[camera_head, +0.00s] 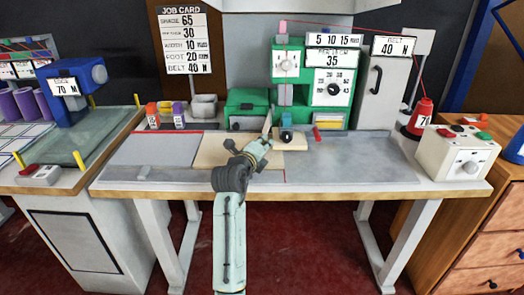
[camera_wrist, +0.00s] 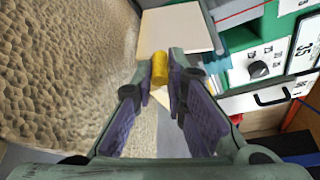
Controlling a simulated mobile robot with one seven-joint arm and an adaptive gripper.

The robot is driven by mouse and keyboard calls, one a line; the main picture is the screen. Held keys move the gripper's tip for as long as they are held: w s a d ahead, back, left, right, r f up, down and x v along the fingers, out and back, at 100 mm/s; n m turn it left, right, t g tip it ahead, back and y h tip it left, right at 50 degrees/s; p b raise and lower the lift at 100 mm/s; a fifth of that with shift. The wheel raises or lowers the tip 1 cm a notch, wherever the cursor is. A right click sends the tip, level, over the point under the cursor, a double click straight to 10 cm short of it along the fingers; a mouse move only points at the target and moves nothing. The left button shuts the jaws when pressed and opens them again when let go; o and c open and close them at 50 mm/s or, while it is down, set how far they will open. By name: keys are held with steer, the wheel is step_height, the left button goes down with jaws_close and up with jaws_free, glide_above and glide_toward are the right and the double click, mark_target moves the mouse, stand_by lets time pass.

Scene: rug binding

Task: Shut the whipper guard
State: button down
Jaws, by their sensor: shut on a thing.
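The green whipper machine (camera_head: 340,85) stands at the back of the grey-topped table, with a "35" plate and dials; its green front and a black knob show at the right of the wrist view (camera_wrist: 258,70). My gripper (camera_head: 267,122) is in front of the machine's left side, low over the table. In the wrist view, my gripper (camera_wrist: 168,84) has its purple-padded fingers closed around a short yellow cylinder (camera_wrist: 160,66), which looks like a handle. I cannot tell which part is the guard, or how far it stands open; my arm hides some of this area.
Tan pieces (camera_head: 215,152) lie on the table (camera_head: 350,168) around my gripper. A green box (camera_head: 245,103) stands behind it. The table's front right is clear.

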steer(key=shift+d+f+n+b, duration=0.3)
steer(key=shift+n+b, duration=0.1)
steer(key=shift+b, duration=0.25)
steer(key=shift+r, duration=0.2)
steer(key=c, duration=1.6)
jaws_free()
steer(key=v, duration=0.8)
steer(key=shift+a+f, duration=0.1)
steer(key=shift+f, duration=0.05)
steer(key=shift+c, duration=0.4)
